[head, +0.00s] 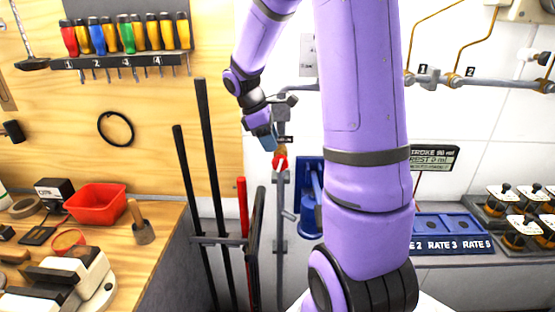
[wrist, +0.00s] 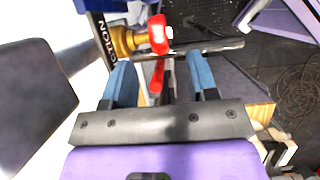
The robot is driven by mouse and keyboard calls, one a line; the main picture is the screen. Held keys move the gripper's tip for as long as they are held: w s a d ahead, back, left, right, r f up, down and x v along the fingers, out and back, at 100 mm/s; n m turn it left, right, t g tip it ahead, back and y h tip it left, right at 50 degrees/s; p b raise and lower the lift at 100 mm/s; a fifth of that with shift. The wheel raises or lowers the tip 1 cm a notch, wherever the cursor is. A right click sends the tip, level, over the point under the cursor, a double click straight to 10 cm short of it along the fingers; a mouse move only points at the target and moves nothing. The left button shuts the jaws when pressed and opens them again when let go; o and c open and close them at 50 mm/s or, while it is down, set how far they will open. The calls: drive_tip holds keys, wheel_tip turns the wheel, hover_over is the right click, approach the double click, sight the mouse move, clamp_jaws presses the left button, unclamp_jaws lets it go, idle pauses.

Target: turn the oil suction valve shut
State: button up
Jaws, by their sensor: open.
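The oil suction valve shows in the head view as a small red part (head: 280,161) on a vertical grey pipe, just below and right of my gripper (head: 268,143). In the wrist view the valve has a brass body (wrist: 124,40) and a red part (wrist: 158,34), beside a label ending in "CTION" (wrist: 104,41). My gripper (wrist: 162,62) is open, with its two blue fingers apart. The red part lies just beyond the fingertips, roughly in line with the gap. I cannot tell whether a finger touches it. A second red piece (wrist: 157,77) shows between the fingers.
A rack of long black bars and a red bar (head: 243,207) stands left of the pipe. A blue fixture (head: 309,196) is on the wall just right of it. A workbench with a red bin (head: 96,202) is at left. Screwdrivers (head: 126,35) hang above.

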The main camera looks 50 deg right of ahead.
sight(278, 156)
drive_tip(key=x, duration=0.7)
drive_tip(key=c, duration=0.9)
